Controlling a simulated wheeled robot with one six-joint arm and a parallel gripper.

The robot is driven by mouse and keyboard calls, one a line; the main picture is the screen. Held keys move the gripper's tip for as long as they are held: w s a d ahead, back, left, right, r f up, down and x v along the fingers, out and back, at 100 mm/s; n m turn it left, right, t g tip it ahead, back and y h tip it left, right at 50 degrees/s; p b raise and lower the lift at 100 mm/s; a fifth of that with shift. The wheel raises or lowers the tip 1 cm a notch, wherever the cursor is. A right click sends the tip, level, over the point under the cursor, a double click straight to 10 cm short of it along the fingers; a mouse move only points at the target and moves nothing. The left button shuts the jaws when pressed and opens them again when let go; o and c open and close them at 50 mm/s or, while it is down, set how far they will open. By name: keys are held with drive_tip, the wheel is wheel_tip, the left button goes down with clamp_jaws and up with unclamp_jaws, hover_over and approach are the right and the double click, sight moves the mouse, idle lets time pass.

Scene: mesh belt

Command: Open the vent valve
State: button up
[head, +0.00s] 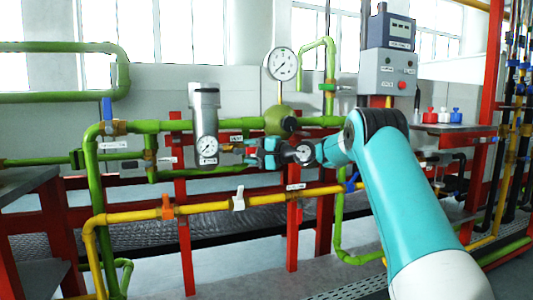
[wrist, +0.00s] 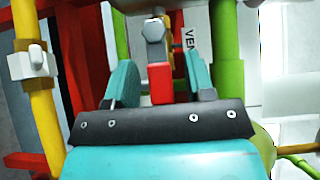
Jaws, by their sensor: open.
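My gripper (head: 250,152) is at the green pipework in the middle of the head view, between a grey cylinder and a round green fitting. In the wrist view my gripper (wrist: 160,62) has its two teal fingers apart. A red valve handle (wrist: 160,84) with a grey hexagonal end (wrist: 153,31) shows between them, with a gap on each side. A white label (wrist: 190,40) beside it reads "VEN", the rest hidden by a finger, so this appears to be the vent valve.
A grey cylinder (head: 205,110) with a gauge (head: 207,147) stands left of my gripper. A large gauge (head: 283,64) rises above it. A yellow pipe (head: 265,199) with a white-handled valve (head: 238,200) runs below. A red upright (head: 292,235) stands close by.

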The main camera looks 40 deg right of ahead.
drive_tip(key=b+v, duration=1)
drive_tip(key=v, duration=0.7)
idle(0.3)
